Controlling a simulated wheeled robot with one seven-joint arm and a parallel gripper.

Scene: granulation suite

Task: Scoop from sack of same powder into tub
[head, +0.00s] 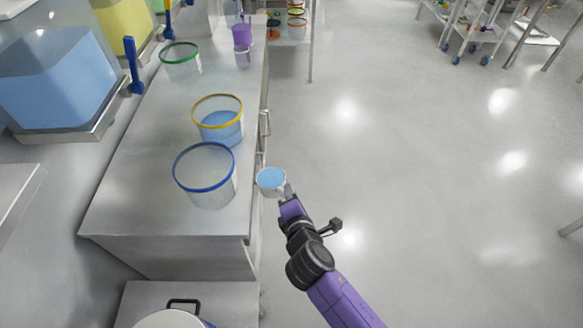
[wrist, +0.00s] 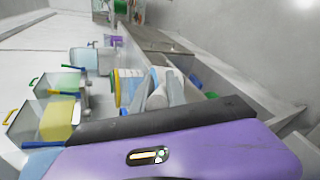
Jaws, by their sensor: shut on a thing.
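My gripper (head: 288,193) is shut on a pale scoop (head: 265,192) filled with blue powder (head: 272,178). It holds the scoop roughly level beside the counter's right edge, to the right of the blue-rimmed tub. The blue-rimmed tub (head: 205,188) is clear and looks empty. Behind it a yellow-rimmed tub (head: 218,104) holds blue powder. A green-rimmed tub (head: 181,62) farther back looks empty. A large clear container of blue powder (head: 58,85) stands at the left, with a yellow one (head: 122,22) behind it.
The tubs stand on a steel counter (head: 130,190) with drawer handles on its right side. A blue upright tool (head: 133,65) stands at the blue container's edge. Purple cups (head: 241,34) stand at the back. The floor (head: 420,170) to the right is clear, with shelving carts (head: 475,30) far off.

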